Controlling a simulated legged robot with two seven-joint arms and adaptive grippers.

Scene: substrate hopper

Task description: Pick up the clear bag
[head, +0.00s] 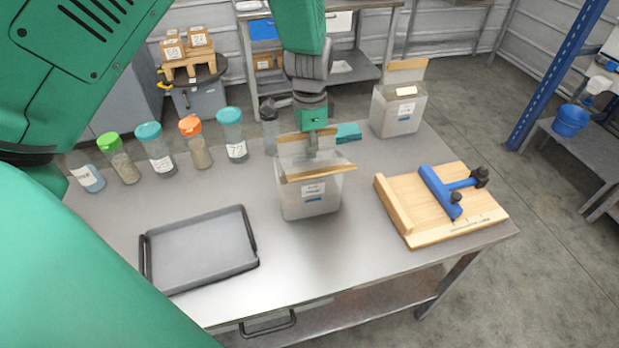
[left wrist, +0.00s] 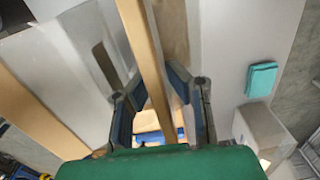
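A clear, box-shaped bag (head: 309,200) with a white-and-blue label and tan strips along its open top stands upright mid-table. A similar clear bag (head: 398,112) stands at the table's back right. My left gripper (head: 312,152) points down at the top of the middle bag, by its rear edge. In the left wrist view its two fingers (left wrist: 160,88) are apart, one on each side of a tan strip (left wrist: 148,62). I cannot tell whether they touch it. The fingertips are partly hidden in the head view. My right gripper is not in view.
A dark-rimmed grey tray (head: 203,250) lies at front left. Several lidded jars (head: 160,150) line the back left edge. A wooden board (head: 440,205) with a blue-handled tool (head: 441,190) lies at right. A teal folded cloth (head: 348,132) is behind the middle bag.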

